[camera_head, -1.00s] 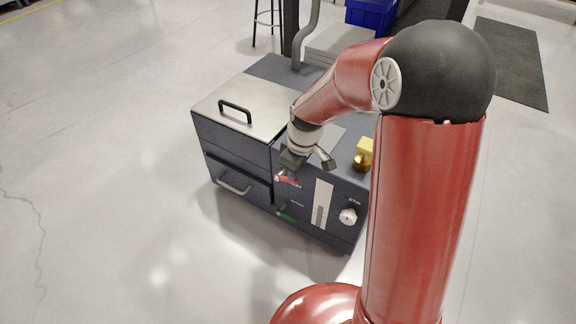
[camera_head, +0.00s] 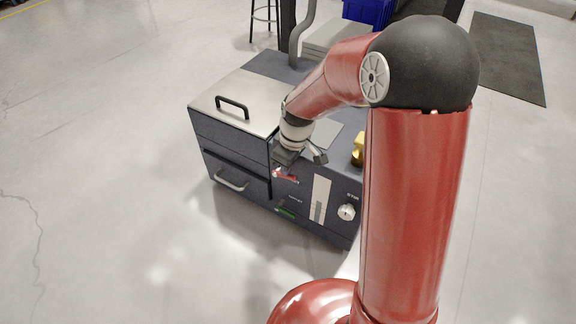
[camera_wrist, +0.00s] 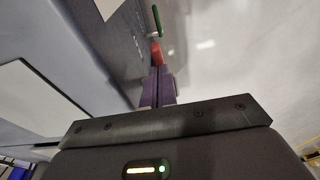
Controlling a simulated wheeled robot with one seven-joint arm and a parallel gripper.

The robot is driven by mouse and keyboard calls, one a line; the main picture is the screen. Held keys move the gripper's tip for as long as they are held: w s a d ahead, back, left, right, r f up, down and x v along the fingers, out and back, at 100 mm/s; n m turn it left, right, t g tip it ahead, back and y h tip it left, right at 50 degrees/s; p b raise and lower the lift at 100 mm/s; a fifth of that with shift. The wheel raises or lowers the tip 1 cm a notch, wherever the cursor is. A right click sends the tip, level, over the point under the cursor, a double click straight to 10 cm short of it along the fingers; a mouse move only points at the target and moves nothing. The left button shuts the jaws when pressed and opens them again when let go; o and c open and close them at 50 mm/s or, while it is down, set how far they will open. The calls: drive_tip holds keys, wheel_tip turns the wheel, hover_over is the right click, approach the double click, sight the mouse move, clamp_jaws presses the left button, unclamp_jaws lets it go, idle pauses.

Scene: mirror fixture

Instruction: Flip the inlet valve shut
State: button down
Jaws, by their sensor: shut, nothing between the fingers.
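A red lever (camera_head: 286,176), which looks like the inlet valve handle, sits on the upper front of the dark cabinet (camera_head: 238,160). The small label by it is too small to read. My gripper (camera_head: 281,165) is at the cabinet's front upper edge, right at the lever's left end. In the wrist view my gripper's fingers (camera_wrist: 158,88) are together with nothing between them. The red lever (camera_wrist: 156,54) shows just past the fingertips; I cannot tell whether they touch. The lever's far part is hidden behind the fingers.
A green handle (camera_head: 285,212) sits below the red lever. A pale vertical strip (camera_head: 320,198) and a round knob (camera_head: 346,212) are to the right. A yellow fitting (camera_head: 358,150) stands on top. A drawer handle (camera_head: 231,180) sticks out at left. The floor in front is clear.

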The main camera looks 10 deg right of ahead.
drive_tip(key=r+p, duration=0.2)
drive_tip(key=r, duration=0.1)
drive_tip(key=a+r+p, duration=0.1)
drive_tip(key=r+p, duration=0.1)
drive_tip(key=shift+w, duration=0.35)
drive_tip(key=s+d+r, duration=0.3)
drive_tip(key=s+d, duration=0.2)
drive_tip(key=d, duration=0.2)
drive_tip(key=shift+s+d+r, duration=0.15)
drive_tip(key=shift+s+r, duration=0.1)
drive_tip(key=shift+s, duration=0.05)
drive_tip(key=shift+r, duration=0.1)
